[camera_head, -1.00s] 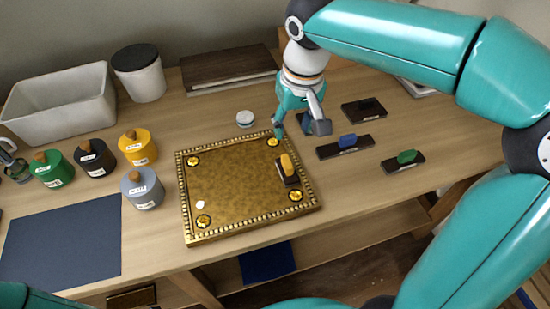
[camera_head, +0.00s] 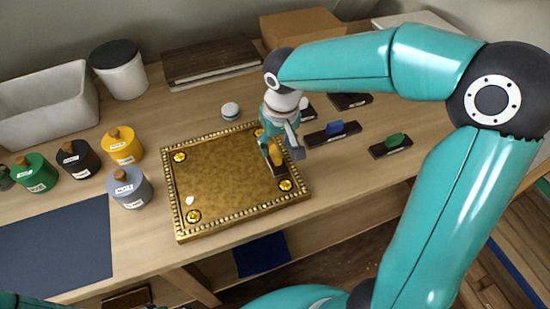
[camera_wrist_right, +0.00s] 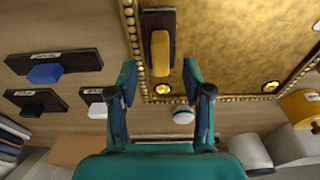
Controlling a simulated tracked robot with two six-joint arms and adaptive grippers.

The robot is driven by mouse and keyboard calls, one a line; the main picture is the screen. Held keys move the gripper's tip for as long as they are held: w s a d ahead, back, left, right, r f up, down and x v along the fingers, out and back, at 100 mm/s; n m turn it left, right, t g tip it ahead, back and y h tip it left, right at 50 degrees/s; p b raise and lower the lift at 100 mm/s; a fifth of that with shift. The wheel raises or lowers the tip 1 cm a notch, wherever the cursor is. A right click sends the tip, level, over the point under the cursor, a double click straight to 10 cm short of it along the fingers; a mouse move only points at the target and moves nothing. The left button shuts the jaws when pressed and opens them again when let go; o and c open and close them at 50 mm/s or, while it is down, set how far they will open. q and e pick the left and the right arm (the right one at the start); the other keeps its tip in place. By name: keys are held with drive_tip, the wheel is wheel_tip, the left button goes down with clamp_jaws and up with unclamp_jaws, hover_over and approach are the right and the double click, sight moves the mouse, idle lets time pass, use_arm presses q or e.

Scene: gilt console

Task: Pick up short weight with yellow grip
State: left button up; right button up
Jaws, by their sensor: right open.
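The short weight with yellow grip (camera_head: 274,161) is a dark block with a yellow handle, lying near the right edge of the gilt board (camera_head: 225,185). It also shows at the top middle of the right wrist view (camera_wrist_right: 160,50). My right gripper (camera_head: 281,150) is open and empty above the board's right side. In the head view it partly covers the weight. In the right wrist view its two fingers (camera_wrist_right: 160,82) point towards the weight, one on each side of its line, with a gap before it. My left gripper does not show clearly.
Weights with blue (camera_head: 335,127) and green (camera_head: 394,140) grips lie to the right on the table. Weights with black (camera_wrist_right: 32,108) and white (camera_wrist_right: 98,110) grips are close by. Several knobbed canisters (camera_head: 124,146) stand left of the board. A small round tin (camera_head: 230,111) sits behind it.

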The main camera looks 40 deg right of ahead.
sight(276, 151)
drive_tip(key=f, duration=0.4)
drive_tip(key=shift+w+f, duration=0.1)
drive_tip(key=shift+w, duration=0.25)
drive_tip(key=shift+c, duration=0.3)
clamp_jaws()
